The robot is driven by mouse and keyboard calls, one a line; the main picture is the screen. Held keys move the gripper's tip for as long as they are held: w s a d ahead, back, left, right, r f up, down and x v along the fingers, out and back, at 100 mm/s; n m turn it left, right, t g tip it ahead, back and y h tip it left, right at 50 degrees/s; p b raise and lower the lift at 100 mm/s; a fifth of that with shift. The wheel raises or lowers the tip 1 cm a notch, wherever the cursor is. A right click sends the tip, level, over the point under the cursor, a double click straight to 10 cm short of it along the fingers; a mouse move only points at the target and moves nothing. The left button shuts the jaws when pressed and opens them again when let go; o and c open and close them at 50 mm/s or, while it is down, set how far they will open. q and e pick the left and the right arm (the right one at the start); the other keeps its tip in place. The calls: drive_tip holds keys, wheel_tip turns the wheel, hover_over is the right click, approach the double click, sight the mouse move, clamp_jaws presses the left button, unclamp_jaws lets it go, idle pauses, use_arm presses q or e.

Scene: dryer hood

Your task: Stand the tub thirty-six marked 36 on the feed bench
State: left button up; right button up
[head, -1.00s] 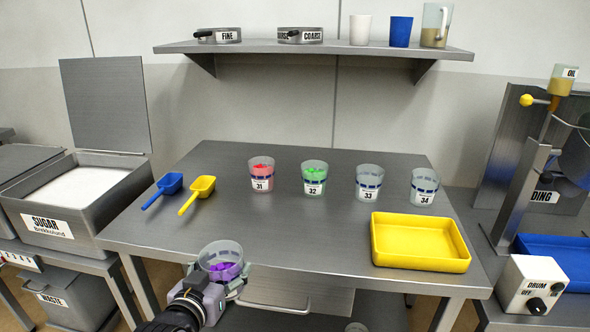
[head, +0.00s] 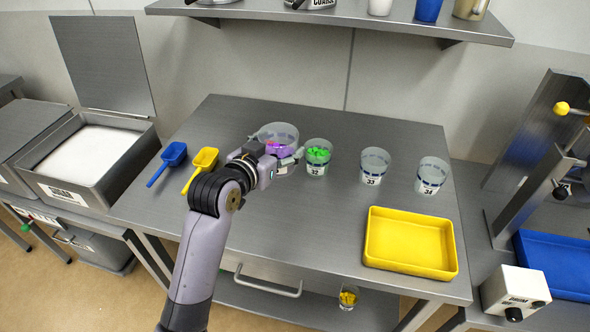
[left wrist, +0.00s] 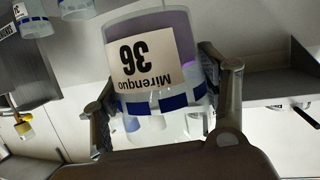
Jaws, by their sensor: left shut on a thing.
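My left gripper (head: 277,152) is shut on a clear tub with purple contents (head: 277,134), above the left back part of the steel bench (head: 300,225). In the left wrist view the tub (left wrist: 150,62) fills the jaws, and its label reads 36, upside down in that picture. The head view does not show whether its base touches the bench. Tub 32 (head: 318,158) with green pieces stands just right of it. Tubs 33 (head: 374,165) and 34 (head: 431,176) stand farther right. Tub 31 is hidden or merged behind the held tub. My right gripper is out of view.
A blue scoop (head: 167,163) and a yellow scoop (head: 201,168) lie at the left. A yellow tray (head: 409,243) sits at the front right. A wall shelf (head: 340,19) hangs above the back. A tub with yellow pieces (head: 348,297) stands below the bench. The bench middle is clear.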

use_arm(q)
drive_tip(key=f, duration=0.3)
drive_tip(key=s+f, duration=0.1)
drive_tip(key=shift+a+f, duration=0.2)
drive_tip(key=shift+a, duration=0.1)
drive_tip(key=shift+w+d+f+p, duration=0.1)
drive_tip(key=shift+f+p, duration=0.1)
drive_tip(key=shift+f, duration=3.3)
drive_tip(key=shift+w+f+p, duration=0.1)
drive_tip(key=shift+f+p, duration=0.1)
drive_tip(key=shift+f, duration=3.3)
drive_tip(key=shift+f, duration=0.1)
drive_tip(key=o, duration=1.3)
drive_tip(key=v, duration=1.2)
drive_tip(key=shift+b, duration=0.4)
